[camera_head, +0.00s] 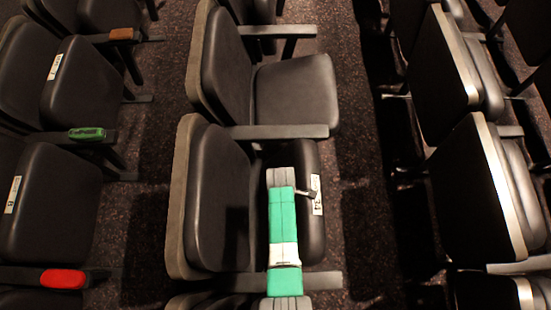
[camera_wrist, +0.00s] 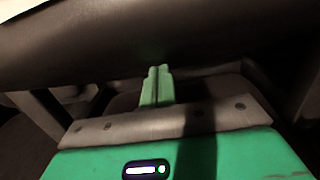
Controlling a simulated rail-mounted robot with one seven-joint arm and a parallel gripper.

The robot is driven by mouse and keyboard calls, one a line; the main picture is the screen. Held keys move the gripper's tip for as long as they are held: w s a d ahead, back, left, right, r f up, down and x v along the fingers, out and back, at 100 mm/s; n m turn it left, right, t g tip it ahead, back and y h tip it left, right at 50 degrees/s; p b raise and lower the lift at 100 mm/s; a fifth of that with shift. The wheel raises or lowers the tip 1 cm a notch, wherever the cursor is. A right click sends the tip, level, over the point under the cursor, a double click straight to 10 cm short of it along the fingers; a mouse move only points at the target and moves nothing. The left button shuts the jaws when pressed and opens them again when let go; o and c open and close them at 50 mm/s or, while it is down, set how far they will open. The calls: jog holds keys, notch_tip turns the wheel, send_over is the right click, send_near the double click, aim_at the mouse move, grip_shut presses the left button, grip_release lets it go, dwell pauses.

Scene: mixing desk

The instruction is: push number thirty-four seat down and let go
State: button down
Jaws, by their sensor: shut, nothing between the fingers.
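The seat with a white number label (camera_head: 317,195) is in the middle of the head view; the label seems to read 34, turned sideways. Its seat pan (camera_head: 313,240) looks folded up, narrow beside its backrest (camera_head: 207,200). My green arm reaches over it from the bottom and covers part of it. In the wrist view my green gripper (camera_wrist: 157,70) is shut and empty. Its tips lie against a wide dark padded surface (camera_wrist: 150,35) in the picture; I cannot tell whether they touch. The fingertips are not clear in the head view.
The neighbouring seat (camera_head: 297,90) above is folded down, with an armrest (camera_head: 280,132) between the two. A left row carries a green item (camera_head: 86,133) and a red item (camera_head: 62,279) on its armrests. A right row (camera_head: 480,190) stands across a carpeted aisle (camera_head: 360,130).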

jog(key=shift+a+f, duration=0.1)
jog(key=d+f+b, duration=0.3)
jog(key=shift+d+f, duration=0.35)
jog(key=shift+d, duration=0.05)
jog(key=d+f+b, duration=0.2)
jog(key=f+b, duration=0.1)
jog(key=d+f+b, duration=0.1)
jog(key=f+b, duration=0.1)
jog(key=shift+s+f, duration=0.1)
jog(key=shift+f, duration=0.1)
jog(key=d+f+b, duration=0.3)
jog(key=d+b, duration=0.1)
jog(key=shift+d+f, duration=0.2)
jog(key=shift+f, duration=0.15)
dwell(0.3)
jog(key=shift+r, duration=0.1)
